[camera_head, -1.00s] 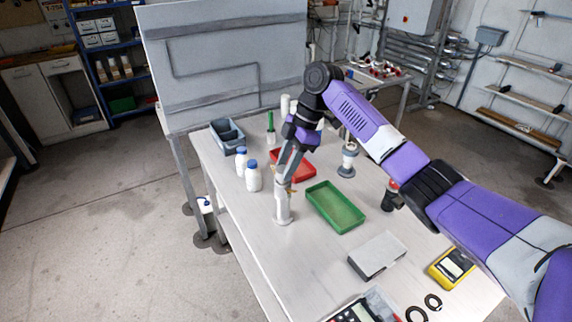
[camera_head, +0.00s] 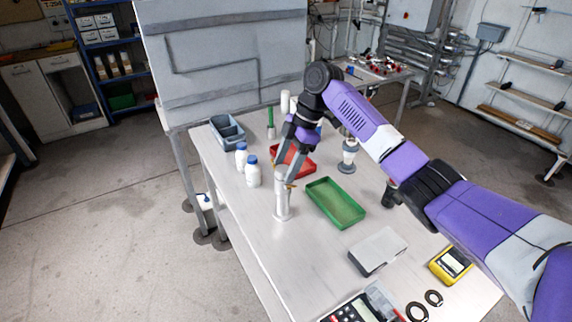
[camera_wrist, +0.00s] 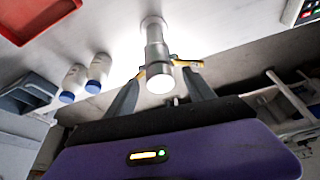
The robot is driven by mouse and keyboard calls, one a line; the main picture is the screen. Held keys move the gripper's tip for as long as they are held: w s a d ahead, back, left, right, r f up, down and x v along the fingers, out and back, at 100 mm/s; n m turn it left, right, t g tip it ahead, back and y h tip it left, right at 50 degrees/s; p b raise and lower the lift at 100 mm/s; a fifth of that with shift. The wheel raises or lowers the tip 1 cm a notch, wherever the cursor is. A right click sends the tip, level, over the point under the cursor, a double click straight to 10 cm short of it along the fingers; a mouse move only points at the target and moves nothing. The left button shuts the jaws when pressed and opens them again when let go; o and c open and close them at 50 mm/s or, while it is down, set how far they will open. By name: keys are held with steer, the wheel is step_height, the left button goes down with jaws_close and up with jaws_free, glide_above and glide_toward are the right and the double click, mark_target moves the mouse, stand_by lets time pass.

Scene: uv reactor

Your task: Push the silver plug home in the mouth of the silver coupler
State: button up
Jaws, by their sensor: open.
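The silver coupler (camera_head: 282,207) stands upright on the table, left of the green tray. In the wrist view its grey body (camera_wrist: 154,35) rises toward my camera. The silver plug (camera_wrist: 160,80) appears at its top end, with a bright round face. It is in line with the coupler, but I cannot tell how deep it sits. My gripper (camera_head: 286,181) is open at the top of this stack. In the wrist view my gripper (camera_wrist: 168,68) has its yellow-tipped fingers spread on either side, with a gap beside the plug.
The green tray (camera_head: 312,185) is close right of the coupler. The red tray (camera_head: 303,172) is behind, and two white bottles (camera_head: 252,178) are left. A grey two-part bin (camera_head: 213,137) is at the back left. A grey box (camera_head: 365,265) lies nearer. Bare table surrounds the coupler's front.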

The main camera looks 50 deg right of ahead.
steer(key=b+v, duration=0.1)
steer(key=v, duration=0.6)
steer(key=shift+d+r+b, duration=0.15)
steer(key=shift+r+b, duration=0.15)
steer(key=shift+r, duration=0.05)
steer(key=shift+s, duration=0.1)
